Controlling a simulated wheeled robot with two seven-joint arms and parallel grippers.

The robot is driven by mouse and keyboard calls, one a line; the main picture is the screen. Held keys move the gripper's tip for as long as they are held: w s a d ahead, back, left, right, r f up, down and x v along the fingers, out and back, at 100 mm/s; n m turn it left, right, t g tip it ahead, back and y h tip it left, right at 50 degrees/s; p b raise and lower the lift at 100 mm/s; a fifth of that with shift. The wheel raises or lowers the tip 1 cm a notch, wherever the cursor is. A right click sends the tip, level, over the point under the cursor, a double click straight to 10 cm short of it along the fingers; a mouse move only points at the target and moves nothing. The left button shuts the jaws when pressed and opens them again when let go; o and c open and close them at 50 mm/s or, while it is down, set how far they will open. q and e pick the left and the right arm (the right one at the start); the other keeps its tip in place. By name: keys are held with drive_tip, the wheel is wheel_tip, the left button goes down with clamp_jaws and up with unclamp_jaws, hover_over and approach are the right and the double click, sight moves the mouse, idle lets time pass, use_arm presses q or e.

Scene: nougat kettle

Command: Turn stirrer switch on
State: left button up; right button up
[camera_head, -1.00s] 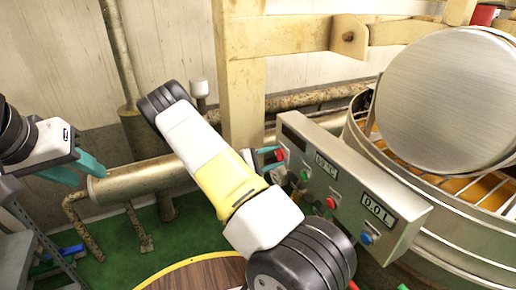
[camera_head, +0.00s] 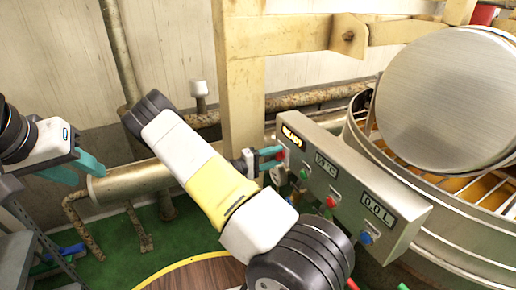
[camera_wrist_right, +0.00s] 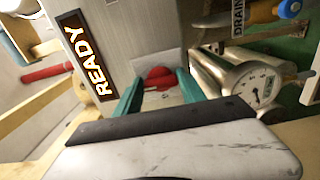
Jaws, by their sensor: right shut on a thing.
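The grey control panel (camera_head: 345,180) stands beside the kettle (camera_head: 450,250), with coloured knobs along its face. My right gripper (camera_head: 272,157) is at the red knob (camera_head: 281,154) at the panel's left end, under a lit display (camera_head: 293,136). In the right wrist view the red knob (camera_wrist_right: 160,78) sits between the teal fingertips of my right gripper (camera_wrist_right: 160,86), which is shut on it. No stirrer label is readable. My left gripper (camera_head: 77,168) is open and empty, well left of the panel.
A green knob (camera_head: 303,173), another red knob (camera_head: 331,201) and a blue knob (camera_head: 366,237) lie further along the panel. A wooden post (camera_head: 238,80) stands behind. A dial gauge (camera_wrist_right: 255,85) and pipes are close to my right gripper in the wrist view.

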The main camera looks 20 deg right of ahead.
idle(0.3)
drive_tip(key=o, duration=1.4)
drive_tip(key=shift+c, duration=0.2)
drive_tip(key=shift+a, duration=0.1)
drive_tip(key=a, duration=0.7)
drive_tip(key=shift+s+a, duration=0.25)
drive_tip(key=shift+a, duration=0.1)
